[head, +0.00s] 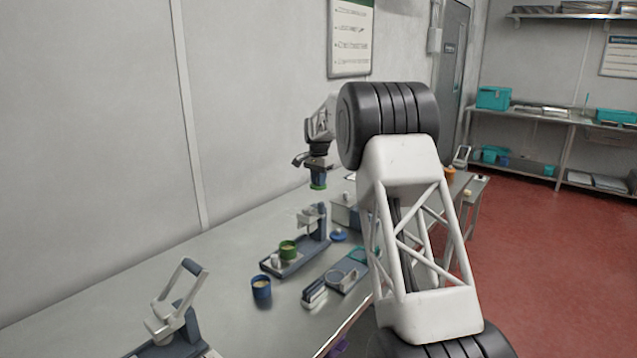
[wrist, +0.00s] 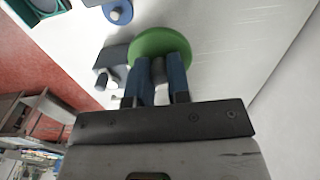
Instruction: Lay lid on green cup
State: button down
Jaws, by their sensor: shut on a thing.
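My gripper (head: 318,177) is shut on a green lid (head: 318,187), held well above the table, at the far side of the workspace. In the wrist view the round green lid (wrist: 160,41) shows just beyond the blue fingers (wrist: 157,82). The green cup (head: 288,248) stands on the dark base of a small stand, below and to the left of my gripper in the head view, apart from the lid. I cannot make out the green cup in the wrist view.
A blue cup (head: 261,287) stands in front of the stand (head: 318,226). A blue lid (head: 338,236) lies right of the stand. A grey tray (head: 347,277) and a small light device (head: 315,292) are nearer. A handled device (head: 175,312) stands front left. The table is clear toward the wall.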

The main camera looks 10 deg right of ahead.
jog(key=shift+a, duration=0.1)
dwell(0.4)
jog(key=s+a+f+n, duration=0.2)
jog(key=s+a+f, duration=0.2)
jog(key=s+a, duration=0.7)
jog(key=s+a+m, duration=0.1)
jog(key=s+m, duration=0.1)
jog(key=s, duration=0.5)
jog(key=shift+s+f, duration=0.35)
jog(key=shift+f, duration=0.2)
jog(key=shift+f, duration=2.75)
jog(key=shift+a+f, duration=0.1)
jog(key=shift+f, duration=0.45)
dwell(0.4)
jog(key=c, duration=0.5)
grip_release()
jog(key=shift+c, duration=0.2)
